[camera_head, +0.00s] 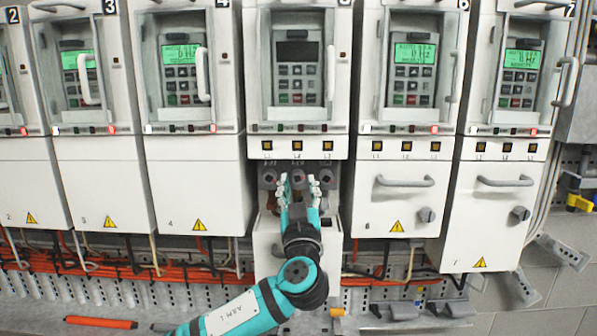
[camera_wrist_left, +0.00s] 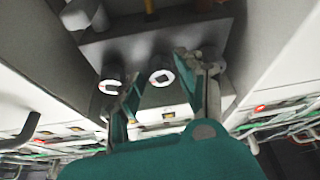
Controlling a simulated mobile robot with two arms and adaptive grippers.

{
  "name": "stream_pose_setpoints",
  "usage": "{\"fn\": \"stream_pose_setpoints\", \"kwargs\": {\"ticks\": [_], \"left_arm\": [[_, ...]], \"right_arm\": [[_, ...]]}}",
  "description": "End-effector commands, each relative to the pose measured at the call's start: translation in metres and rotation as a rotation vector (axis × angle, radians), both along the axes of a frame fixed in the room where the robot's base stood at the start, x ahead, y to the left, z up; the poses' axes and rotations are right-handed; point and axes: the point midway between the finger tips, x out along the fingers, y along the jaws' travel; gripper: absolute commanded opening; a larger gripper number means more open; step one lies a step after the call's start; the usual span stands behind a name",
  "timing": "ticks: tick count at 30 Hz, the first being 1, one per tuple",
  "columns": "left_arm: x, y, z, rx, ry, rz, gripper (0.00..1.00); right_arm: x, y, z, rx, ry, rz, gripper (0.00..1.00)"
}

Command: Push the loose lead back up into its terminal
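The drive unit (camera_head: 297,60) in the middle of the row has a dark display and an open lower bay. A terminal block with three round terminals sits there; its left terminal (camera_head: 268,178) shows beside my gripper. The wrist view shows the middle terminal (camera_wrist_left: 160,72) between my fingers. My left gripper (camera_head: 298,183) is open, its fingers spread in front of the block, with nothing seen between them. A short yellow-orange piece (camera_wrist_left: 149,9), possibly a lead, shows at the wrist view's top edge; I cannot tell whether it is seated. My right gripper is not in view.
The drives on both sides have green lit displays and closed lower covers, some with handles (camera_head: 405,181) and knobs (camera_head: 427,214) sticking out. Orange cables (camera_head: 130,270) run along the bottom. A lower cover (camera_head: 270,240) stands behind my forearm.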

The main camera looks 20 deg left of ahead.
Motion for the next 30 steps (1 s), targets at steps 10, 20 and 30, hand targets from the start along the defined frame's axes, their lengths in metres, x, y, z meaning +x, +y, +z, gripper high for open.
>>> {"fn": "stream_pose_setpoints", "kwargs": {"ticks": [10, 20, 30], "left_arm": [[0.014, 0.005, 0.005, 0.000, 0.000, 0.000, 0.38], [0.013, 0.005, 0.005, 0.000, 0.000, 0.000, 0.12], [0.013, 0.005, 0.005, 0.000, 0.000, 0.001, 0.00]], "right_arm": [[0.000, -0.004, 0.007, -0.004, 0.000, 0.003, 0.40], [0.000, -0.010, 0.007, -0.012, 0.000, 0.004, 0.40], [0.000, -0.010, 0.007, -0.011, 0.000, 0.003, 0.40]]}}
